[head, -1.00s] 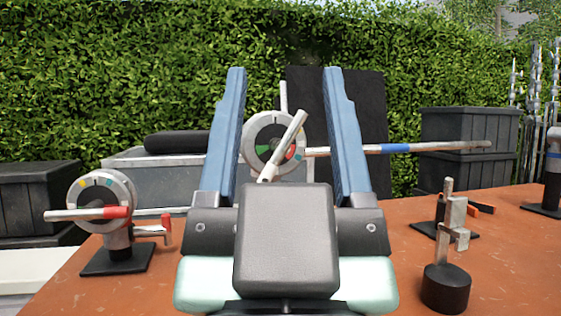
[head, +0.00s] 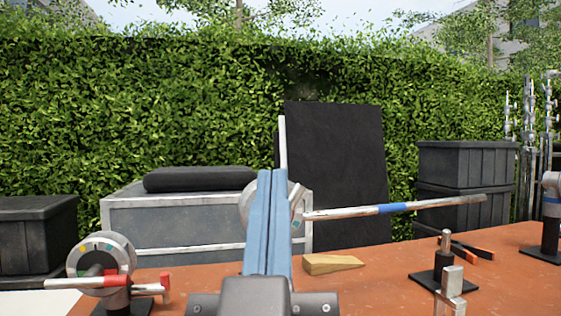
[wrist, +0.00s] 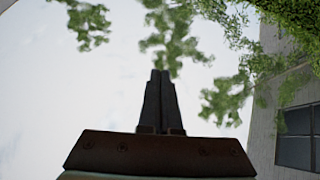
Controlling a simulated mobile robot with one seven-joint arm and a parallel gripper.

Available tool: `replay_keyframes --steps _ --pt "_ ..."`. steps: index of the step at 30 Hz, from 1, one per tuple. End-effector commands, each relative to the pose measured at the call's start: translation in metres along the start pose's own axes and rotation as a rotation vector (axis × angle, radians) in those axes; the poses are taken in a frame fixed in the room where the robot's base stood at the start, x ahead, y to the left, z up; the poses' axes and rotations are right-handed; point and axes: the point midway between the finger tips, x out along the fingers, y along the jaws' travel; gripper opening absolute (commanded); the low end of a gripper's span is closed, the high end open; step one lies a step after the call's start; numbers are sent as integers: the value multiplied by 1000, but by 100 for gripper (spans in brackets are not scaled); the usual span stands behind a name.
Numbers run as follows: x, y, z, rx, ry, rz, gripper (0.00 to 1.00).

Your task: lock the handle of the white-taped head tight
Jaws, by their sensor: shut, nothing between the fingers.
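A round grey-white head (head: 246,203) stands at the middle, mostly hidden behind my gripper. A short slanted pale piece (head: 298,197), perhaps its handle, shows at its right side. White tape cannot be made out on it. A long pale rod with a blue band (head: 392,209) runs right from this head. My gripper (head: 270,172) is shut and empty, its blue fingers together and pointing up in front of the head. The wrist view shows the closed dark fingertips (wrist: 160,74) against sky and leaves, with no head in it. Contact with the handle cannot be told.
Another head with red-taped parts (head: 100,262) stands at the left. A wooden wedge (head: 333,263) lies on the orange-brown top (head: 390,285). A metal stand (head: 450,283), orange-and-black tool (head: 472,249) and blue-banded post (head: 551,215) are at the right. A hedge is behind.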

Motion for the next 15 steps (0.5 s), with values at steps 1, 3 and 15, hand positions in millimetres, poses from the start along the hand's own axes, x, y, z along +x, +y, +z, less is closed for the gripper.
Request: replay_keyframes --steps 1,3,15 --pt "19 -3 -10 -23 -45 -3 0" --pt "29 -7 -6 -63 -101 -5 0" --pt "62 -29 13 -303 -406 -50 0"
